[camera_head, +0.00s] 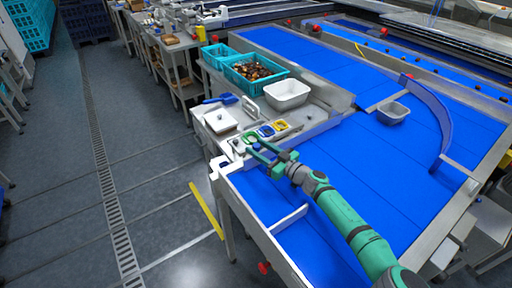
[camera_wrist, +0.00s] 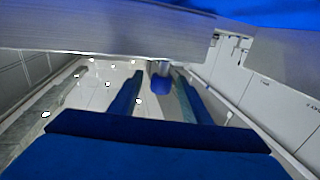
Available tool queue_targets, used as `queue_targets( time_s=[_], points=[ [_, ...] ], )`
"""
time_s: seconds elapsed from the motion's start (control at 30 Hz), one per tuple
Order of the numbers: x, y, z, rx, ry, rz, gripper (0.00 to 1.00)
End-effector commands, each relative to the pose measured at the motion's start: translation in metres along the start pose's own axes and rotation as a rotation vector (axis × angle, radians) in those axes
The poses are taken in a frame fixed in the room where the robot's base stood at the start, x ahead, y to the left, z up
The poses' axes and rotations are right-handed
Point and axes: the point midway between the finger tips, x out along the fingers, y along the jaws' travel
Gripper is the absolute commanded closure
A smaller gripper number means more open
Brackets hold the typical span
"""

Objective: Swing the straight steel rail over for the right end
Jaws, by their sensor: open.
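A straight steel rail (camera_head: 322,129) runs along the edge between the blue belt and the grey work surface in the head view. A second short, straight pale bar (camera_head: 290,219) lies on the near part of the belt; I cannot tell for certain which is the named rail. My gripper (camera_head: 254,152) is open at the near left corner of the belt, by the small bins. I see nothing held in it. A broad steel bar (camera_wrist: 110,38) crosses the top of the wrist view. Contact between it and the gripper cannot be told.
The blue belt (camera_head: 345,165) is mostly clear. A curved guide (camera_head: 444,115) and a grey tub (camera_head: 392,113) are at the right.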

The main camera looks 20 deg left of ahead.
Motion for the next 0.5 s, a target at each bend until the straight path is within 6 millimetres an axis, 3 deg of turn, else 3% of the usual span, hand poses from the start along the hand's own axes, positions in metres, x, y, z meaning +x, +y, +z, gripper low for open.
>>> queue_targets(
  time_s=[0.2,0.47,0.5],
  points=[
    [0.0127,-0.0013,0.0003,0.001,0.0,-0.002,0.57],
    [0.0142,-0.002,0.0001,0.0,0.0,-0.003,0.57],
    [0.0143,-0.0021,0.0001,0.0,0.0,-0.003,0.66]
  ],
)
